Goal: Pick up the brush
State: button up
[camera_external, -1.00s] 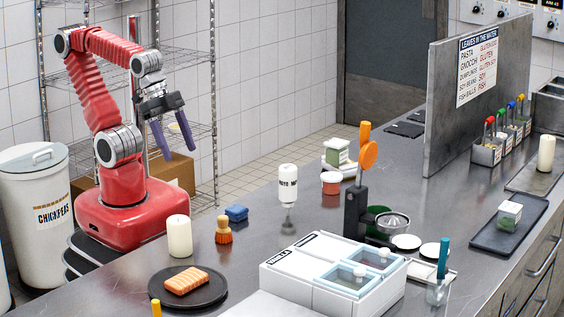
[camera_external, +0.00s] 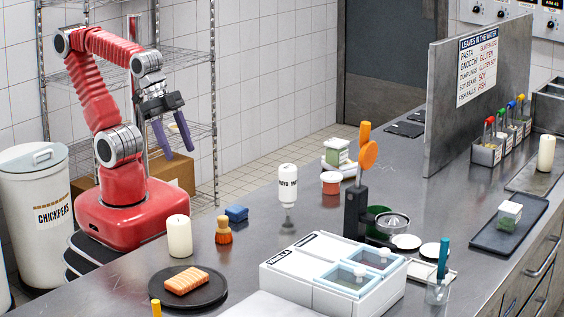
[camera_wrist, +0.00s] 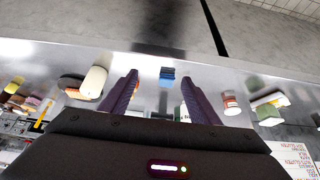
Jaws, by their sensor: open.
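A small brush (camera_external: 223,231) with a rounded wooden knob and orange bristles stands upright on the steel counter, between the white candle and the blue sponge. My gripper (camera_external: 177,153) hangs open and empty, up and to the left of the brush in the external view, well clear of the counter. In the wrist view my gripper's two purple fingers (camera_wrist: 160,75) are spread apart with nothing held between them. The brush is not clearly visible there; the left finger seems to cover most of it.
A white candle (camera_external: 179,237), a blue sponge (camera_external: 237,213) and a black plate (camera_external: 214,292) with salmon surround the brush. A white bottle (camera_external: 288,187) stands to the right. White lidded bins (camera_external: 284,284) fill the front. The counter between sponge and bottle is clear.

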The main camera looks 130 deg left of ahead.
jog(key=w+d+f+m+g, duration=0.1)
jog(key=w+d, duration=0.1)
jog(key=w, duration=0.6)
jog(key=w+d+f+m+g, duration=0.1)
jog(key=w+d+g, duration=0.1)
jog(key=w, duration=0.6)
jog(key=w+d+f+m+g, duration=0.1)
jog(key=w+d, duration=0.3)
jog(key=w, duration=0.4)
jog(key=shift+w+d+g, duration=0.1)
jog(key=shift+w+g, duration=0.15)
jog(key=shift+g, duration=0.45)
notch_tip(320, 180, up, 2)
jog(key=shift+w+r+m, duration=0.1)
jog(key=shift+r+m, duration=0.15)
jog(key=shift+m, duration=0.05)
